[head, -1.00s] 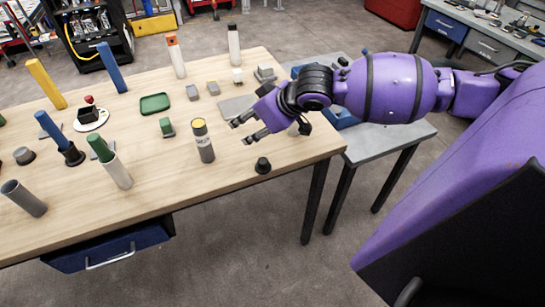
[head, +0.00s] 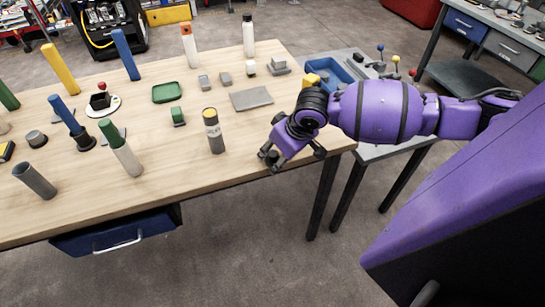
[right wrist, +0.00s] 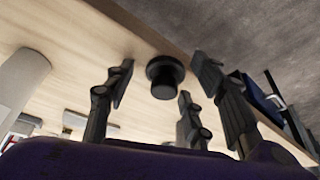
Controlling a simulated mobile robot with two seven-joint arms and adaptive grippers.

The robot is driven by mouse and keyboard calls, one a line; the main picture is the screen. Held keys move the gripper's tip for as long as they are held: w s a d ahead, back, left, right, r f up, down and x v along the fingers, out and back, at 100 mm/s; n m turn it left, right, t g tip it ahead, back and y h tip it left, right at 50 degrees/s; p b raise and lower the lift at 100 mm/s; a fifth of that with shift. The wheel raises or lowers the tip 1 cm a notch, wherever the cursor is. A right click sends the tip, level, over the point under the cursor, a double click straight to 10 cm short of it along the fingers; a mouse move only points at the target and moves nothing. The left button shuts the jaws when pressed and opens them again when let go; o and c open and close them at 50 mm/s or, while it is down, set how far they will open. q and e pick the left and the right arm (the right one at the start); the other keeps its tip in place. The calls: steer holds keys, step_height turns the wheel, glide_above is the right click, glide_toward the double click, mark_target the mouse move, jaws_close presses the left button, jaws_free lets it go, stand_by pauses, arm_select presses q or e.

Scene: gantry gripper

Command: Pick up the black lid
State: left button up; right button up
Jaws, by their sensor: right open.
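The black lid (right wrist: 165,77) is a small, dark, round piece on the wooden table (right wrist: 60,90), close to its edge, in the right wrist view. It shows between the spread fingers of my right gripper, beyond the fingertips, with no clear contact. In the head view my right gripper (head: 275,160) is low over the table's front right corner, angled downward. It is open and empty. There the dark fingers cover the lid or blend with it, so I cannot pick it out. My left gripper is not in view.
A green tray (head: 167,93) and several upright tubes stand farther left. A side table with a blue bin (head: 345,72) is at the right.

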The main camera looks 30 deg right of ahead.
steer(key=c, duration=0.8)
steer(key=shift+c, duration=0.2)
